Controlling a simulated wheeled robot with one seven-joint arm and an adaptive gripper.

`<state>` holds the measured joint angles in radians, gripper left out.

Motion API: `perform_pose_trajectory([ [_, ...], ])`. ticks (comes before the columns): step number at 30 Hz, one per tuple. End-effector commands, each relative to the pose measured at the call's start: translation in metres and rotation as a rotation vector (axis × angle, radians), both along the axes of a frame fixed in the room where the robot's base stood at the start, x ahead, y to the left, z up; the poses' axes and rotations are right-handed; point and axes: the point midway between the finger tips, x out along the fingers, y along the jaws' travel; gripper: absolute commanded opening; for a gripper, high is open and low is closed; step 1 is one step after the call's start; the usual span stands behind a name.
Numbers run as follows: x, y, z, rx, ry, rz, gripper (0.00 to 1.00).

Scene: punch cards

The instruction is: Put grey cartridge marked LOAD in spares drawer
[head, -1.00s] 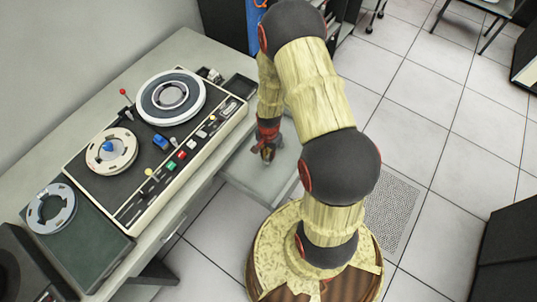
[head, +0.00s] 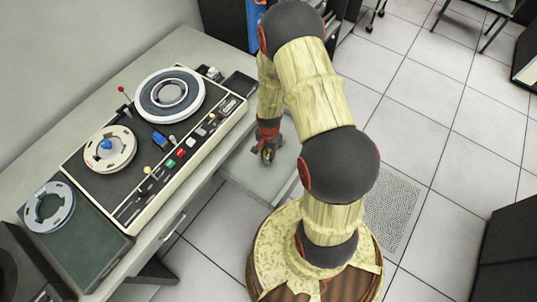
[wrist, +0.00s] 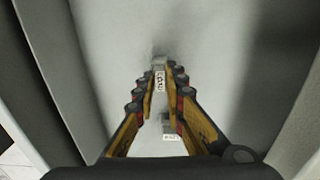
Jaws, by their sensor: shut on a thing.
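My gripper (wrist: 160,85) is shut on a small grey cartridge (wrist: 159,68). Its white label, seen between the fingertips in the wrist view, appears to read LOAD. The cartridge is low over or on the pale drawer floor; I cannot tell whether it touches. The open drawer (head: 240,180) sticks out from the desk, and its walls show on both sides in the wrist view (wrist: 48,70). In the head view my gripper (head: 268,156) is over this drawer, and the cartridge is too small to make out.
A small grey piece with a white label (wrist: 170,136) shows between the finger bases, partly hidden. The tape machine (head: 150,150), with reels and levers, stands on the desk (head: 190,45) beside the drawer. Tiled floor (head: 420,110) lies open to the right.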

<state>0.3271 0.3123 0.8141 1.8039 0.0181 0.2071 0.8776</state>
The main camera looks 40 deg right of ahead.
Motion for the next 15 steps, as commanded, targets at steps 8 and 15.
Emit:
perform_pose_trajectory([
  [8,0.0002,0.0,-0.0068,0.0,0.0,0.0,0.0],
  [15,0.0001,-0.0001,-0.0062,0.0,0.0,0.0,0.23],
])
